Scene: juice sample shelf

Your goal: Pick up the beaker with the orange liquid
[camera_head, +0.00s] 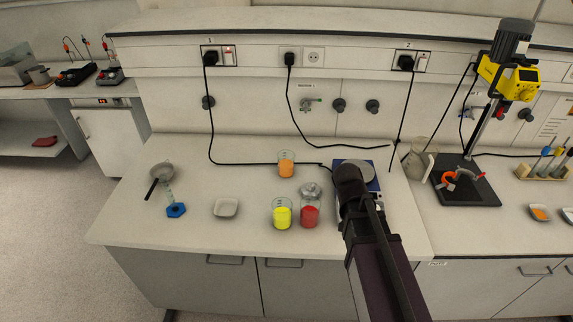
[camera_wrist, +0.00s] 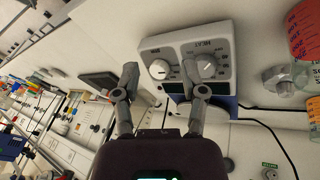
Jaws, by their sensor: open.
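The beaker with the orange liquid (camera_head: 286,168) stands upright on the white bench, towards the back and left of my arm. My gripper (camera_wrist: 164,85) shows in the wrist view with its two grey fingers apart and nothing between them. In the head view my arm reaches in from the lower right and ends over the hotplate, to the right of the beaker and clear of it; the fingers cannot be made out there. An orange patch at the right edge of the wrist view may be part of this beaker, but I cannot be sure.
A hotplate with two dials (camera_wrist: 188,62) faces the fingers. A black cable (camera_head: 250,163) runs behind.

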